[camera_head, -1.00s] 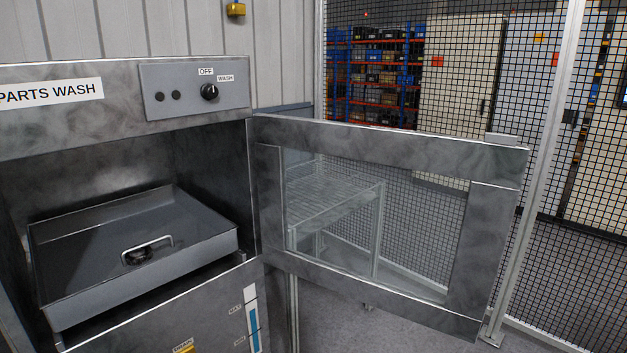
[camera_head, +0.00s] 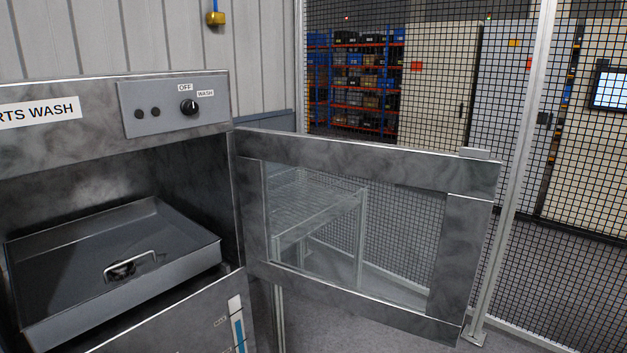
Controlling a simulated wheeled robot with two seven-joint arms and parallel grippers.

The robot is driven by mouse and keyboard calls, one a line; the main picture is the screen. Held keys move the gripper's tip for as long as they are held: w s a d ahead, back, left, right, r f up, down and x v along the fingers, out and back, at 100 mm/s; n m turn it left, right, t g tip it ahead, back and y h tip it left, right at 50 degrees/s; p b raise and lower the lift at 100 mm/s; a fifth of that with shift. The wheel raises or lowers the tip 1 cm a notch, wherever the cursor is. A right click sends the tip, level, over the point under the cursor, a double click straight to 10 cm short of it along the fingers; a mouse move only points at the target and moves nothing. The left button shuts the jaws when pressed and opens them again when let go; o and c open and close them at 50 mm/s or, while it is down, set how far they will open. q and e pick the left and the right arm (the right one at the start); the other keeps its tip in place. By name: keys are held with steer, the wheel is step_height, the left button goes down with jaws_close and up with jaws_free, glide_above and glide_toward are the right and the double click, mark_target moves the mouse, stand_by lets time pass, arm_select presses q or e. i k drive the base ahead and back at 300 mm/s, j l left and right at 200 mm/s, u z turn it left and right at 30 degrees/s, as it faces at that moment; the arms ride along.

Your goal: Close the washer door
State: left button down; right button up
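The washer door (camera_head: 335,152) is a grey metal frame with a clear window. It stands wide open, hinged at the right side of the washer opening and swung out to the right. The parts washer (camera_head: 100,95) is at the left, with a control panel (camera_head: 172,107) and a dark knob (camera_head: 189,106). Inside the opening sits a grey tray (camera_head: 190,262) with a wire handle (camera_head: 131,264) at its front. Neither of my grippers is in view.
A mesh fence with a pale post (camera_head: 520,150) stands behind and right of the door. Through the door's window a metal rack table (camera_head: 318,205) shows. Shelving with bins (camera_head: 355,85) and cabinets (camera_head: 440,85) are beyond the fence. Grey floor (camera_head: 330,325) is clear below the door.

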mark_target(469, 178)
steer(key=k, duration=1.05)
steer(key=u, duration=0.5)
steer(key=k+u, duration=0.15)
steer(key=u, duration=0.3)
steer(key=j+u, duration=0.1)
steer(key=u, duration=0.4)
steer(key=l+u, duration=0.65)
steer(key=u, duration=0.15)
steer(key=l+u, duration=0.4)
steer(key=k+l, duration=0.15)
steer(key=l, duration=0.5)
steer(key=k+l, duration=0.15)
steer(key=l, duration=0.5)
steer(key=k+l, duration=0.2)
steer(key=l, duration=0.5)
steer(key=k+l, duration=0.15)
steer(key=l, duration=0.5)
steer(key=k+l, duration=0.15)
steer(key=l, duration=0.5)
steer(key=k+l, duration=0.15)
steer(key=l, duration=0.5)
steer(key=k+l, duration=0.2)
steer(key=l, duration=0.5)
steer(key=k+l, duration=0.15)
steer(key=l, duration=0.5)
